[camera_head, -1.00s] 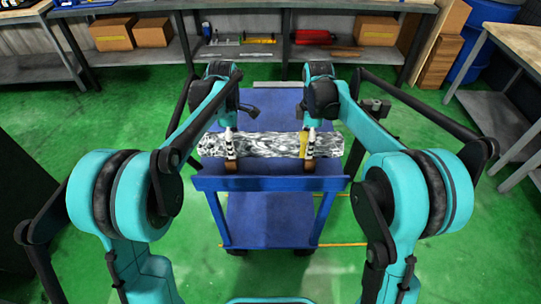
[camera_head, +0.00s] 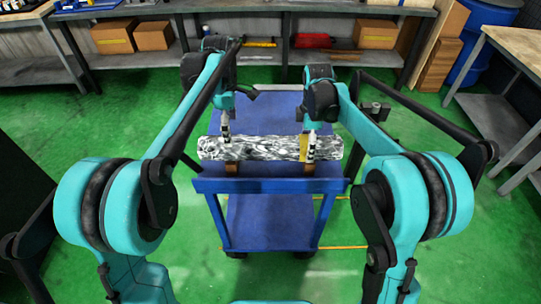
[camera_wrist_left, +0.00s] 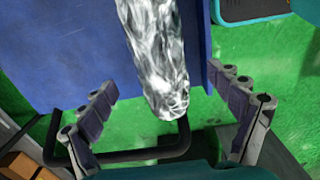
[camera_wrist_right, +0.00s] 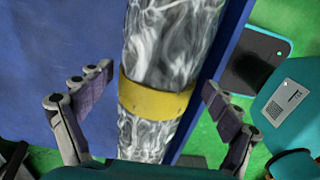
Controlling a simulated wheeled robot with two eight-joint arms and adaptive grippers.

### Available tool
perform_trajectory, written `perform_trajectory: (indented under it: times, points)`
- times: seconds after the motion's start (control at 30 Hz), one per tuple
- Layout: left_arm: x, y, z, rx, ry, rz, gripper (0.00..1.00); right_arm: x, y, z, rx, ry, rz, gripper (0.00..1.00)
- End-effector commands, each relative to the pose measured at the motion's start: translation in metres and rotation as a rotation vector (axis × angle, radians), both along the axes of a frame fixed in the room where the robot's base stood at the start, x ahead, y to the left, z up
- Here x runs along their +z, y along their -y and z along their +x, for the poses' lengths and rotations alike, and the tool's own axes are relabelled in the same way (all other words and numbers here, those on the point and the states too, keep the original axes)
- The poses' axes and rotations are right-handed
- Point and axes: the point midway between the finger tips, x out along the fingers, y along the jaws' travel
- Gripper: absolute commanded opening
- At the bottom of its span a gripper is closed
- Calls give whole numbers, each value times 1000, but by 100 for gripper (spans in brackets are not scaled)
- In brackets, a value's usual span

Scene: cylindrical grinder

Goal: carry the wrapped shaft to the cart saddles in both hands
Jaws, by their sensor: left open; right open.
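The wrapped shaft (camera_head: 262,148), in shiny clear film with a yellow band (camera_head: 304,147) near its right end, lies across the blue cart (camera_head: 270,187). It rests on two brown saddles (camera_head: 232,168). My left gripper (camera_head: 226,132) is open at the shaft's left part; in the left wrist view its spread fingers (camera_wrist_left: 165,115) are on either side of the shaft's end, clear of it. My right gripper (camera_head: 311,152) is open by the yellow band; in the right wrist view its fingers (camera_wrist_right: 155,95) stand apart on both sides of the shaft, with gaps.
A shelf bench with cardboard boxes (camera_head: 114,39) and a red item (camera_head: 313,40) stands behind the cart. A workbench (camera_head: 515,50) and a blue barrel (camera_head: 485,40) are at the right. Green floor is free around the cart.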

Motion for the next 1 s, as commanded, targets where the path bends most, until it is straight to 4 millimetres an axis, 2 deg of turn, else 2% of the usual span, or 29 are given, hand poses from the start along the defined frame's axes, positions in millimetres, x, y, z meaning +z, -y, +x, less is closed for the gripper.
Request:
perform_trajectory:
  times: [0.1,0.2,0.33,0.43,0.8,1.0]
  points:
    - [23,0,0,0,0,0,91,0,0,0,0,0,0,91]
    - [36,0,0,0,0,0,91,0,0,0,0,0,0,91]
    - [44,0,0,0,0,0,91,2,0,0,0,0,0,91]
    - [45,0,0,0,0,0,91,11,0,0,0,0,0,91]
    - [45,0,0,0,0,0,91,88,0,0,0,0,0,91]
    - [45,0,0,0,0,0,91,114,0,0,0,0,0,91]
